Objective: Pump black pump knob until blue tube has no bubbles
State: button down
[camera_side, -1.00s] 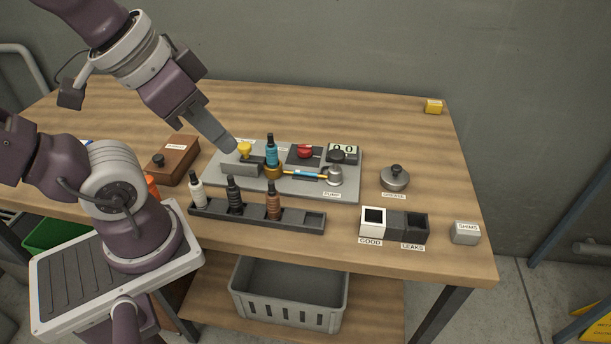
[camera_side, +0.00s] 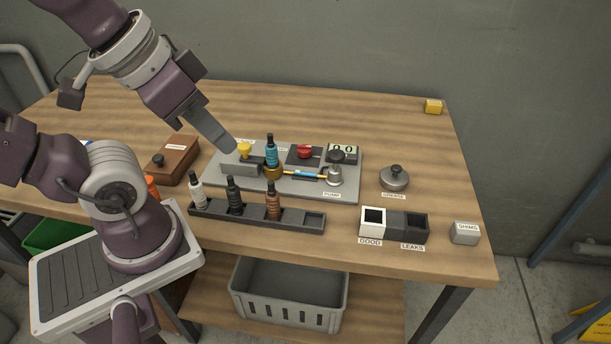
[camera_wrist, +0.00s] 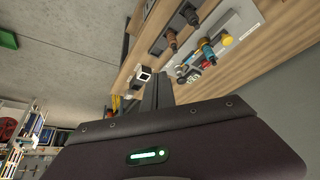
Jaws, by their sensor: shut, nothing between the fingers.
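My gripper (camera_side: 229,146) is shut and empty, above the left part of the grey board, close to the yellow knob (camera_side: 244,149). In the wrist view its fingers (camera_wrist: 165,88) are together. The pump stands at the board's right end, behind the PUMP label: a silver body (camera_side: 335,177) with a black knob (camera_side: 337,156) above it, well right of my gripper and apart from it. The short blue tube (camera_side: 306,174) with yellowish ends lies between the bottle's holder and the pump. Bubbles in it are too small to tell.
A teal bottle (camera_side: 271,150) stands upright in a holder on the grey board (camera_side: 346,190), with a red knob (camera_side: 305,152) and a number display behind. A rack (camera_side: 250,217) holds several bottles in front. GOOD and LEAKS bins (camera_side: 412,232) stand right.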

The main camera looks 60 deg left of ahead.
jog(key=w+a+r+t+y, duration=0.1)
jog(key=w+a+t+y, duration=0.1)
jog(key=w+a, duration=0.5)
jog(key=m+t+h, duration=0.1)
jog(key=m+h, duration=0.2)
jog(key=m, duration=0.8)
send_over(332, 154)
notch_tip(332, 154, down, 6)
jog(key=shift+f, duration=0.15)
notch_tip(332, 154, down, 9)
jog(key=shift+r, duration=0.1)
